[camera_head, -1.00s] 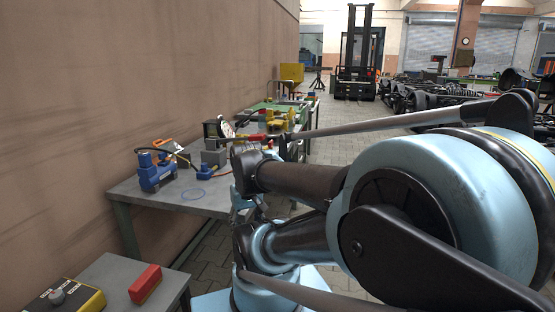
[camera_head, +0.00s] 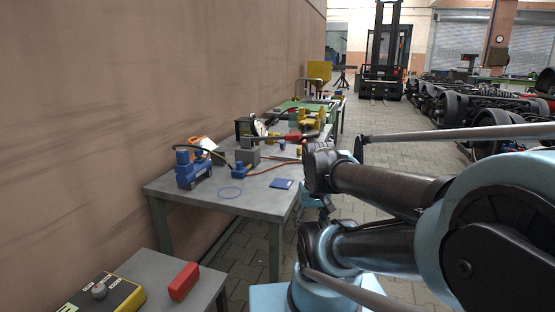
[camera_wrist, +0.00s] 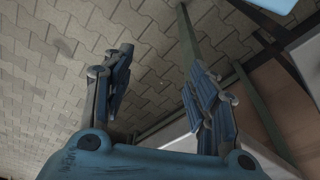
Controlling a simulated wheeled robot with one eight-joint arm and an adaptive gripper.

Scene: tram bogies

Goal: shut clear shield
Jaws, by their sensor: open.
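I cannot make out a clear shield in either view. A workbench (camera_head: 250,205) stands along the wall in the head view, with a blue hand pump (camera_head: 193,168), a grey block (camera_head: 247,156) and a dial gauge (camera_head: 260,128) on it. My gripper (camera_wrist: 160,85) is open and empty in the wrist view, its two fingers wide apart above the paved floor. Green bench legs show beyond the fingers. In the head view my arm reaches in from the right and hides part of the bench's right side.
A red block (camera_head: 184,281) and a yellow control box (camera_head: 103,296) lie on a small grey table at the lower left. Yellow tools (camera_head: 312,116) stand farther back. A forklift (camera_head: 385,60) and bogies (camera_head: 470,105) stand behind. Paved floor lies right of the bench.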

